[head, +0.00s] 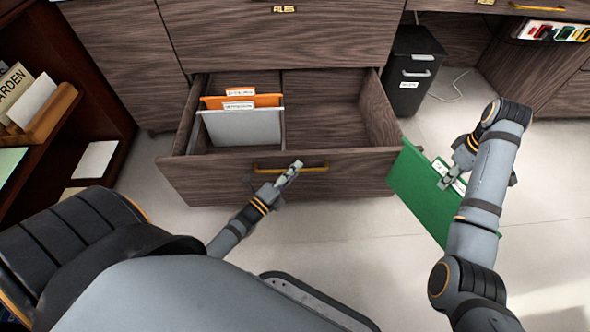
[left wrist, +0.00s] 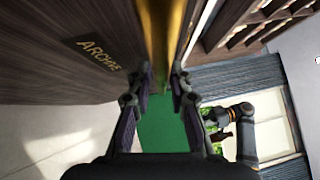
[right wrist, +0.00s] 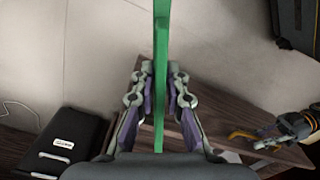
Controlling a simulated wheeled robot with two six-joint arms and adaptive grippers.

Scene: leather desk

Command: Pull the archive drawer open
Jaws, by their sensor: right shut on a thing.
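The archive drawer (head: 215,180) is pulled out from the wooden cabinet, its inside showing. Its gold handle (head: 319,169) is on the front panel; the word ARCHIVE shows on the panel in the left wrist view (left wrist: 98,53). My left gripper (head: 292,170) is at the handle, its open fingers on either side of the gold bar (left wrist: 168,40). My right gripper (head: 446,179) is shut on the edge of a green folder (head: 420,185), held up right of the drawer. The folder shows edge-on between the fingers in the right wrist view (right wrist: 160,60).
Orange (head: 262,101) and grey (head: 243,128) folders stand in the drawer's left part; its right part is empty. A closed FILES drawer (head: 300,35) is above. A black bin (head: 414,75) stands right of the cabinet. A dark shelf (head: 75,50) is at the left. Floor is clear between.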

